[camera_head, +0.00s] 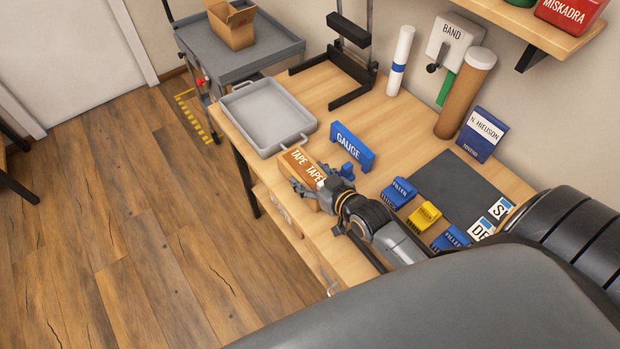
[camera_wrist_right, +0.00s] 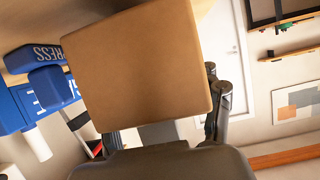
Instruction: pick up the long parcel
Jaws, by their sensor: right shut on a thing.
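The long parcel (camera_head: 302,164), a brown box lettered TAPE, is at the front edge of the wooden bench (camera_head: 413,148). My right gripper (camera_head: 309,187) is shut on its near end. In the right wrist view the parcel's plain brown face (camera_wrist_right: 140,65) fills much of the picture, with a dark finger (camera_wrist_right: 222,105) on its right side. The arm hides part of the parcel, and I cannot tell whether it touches the bench. My left gripper is not in view.
A grey tray (camera_head: 267,112) stands just behind the parcel. A blue GAUGE block (camera_head: 351,146) is to its right, with several blue and yellow blocks (camera_head: 424,216) beside my right arm. A brown tube (camera_head: 465,92) stands by the wall. The floor (camera_head: 130,220) at left is clear.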

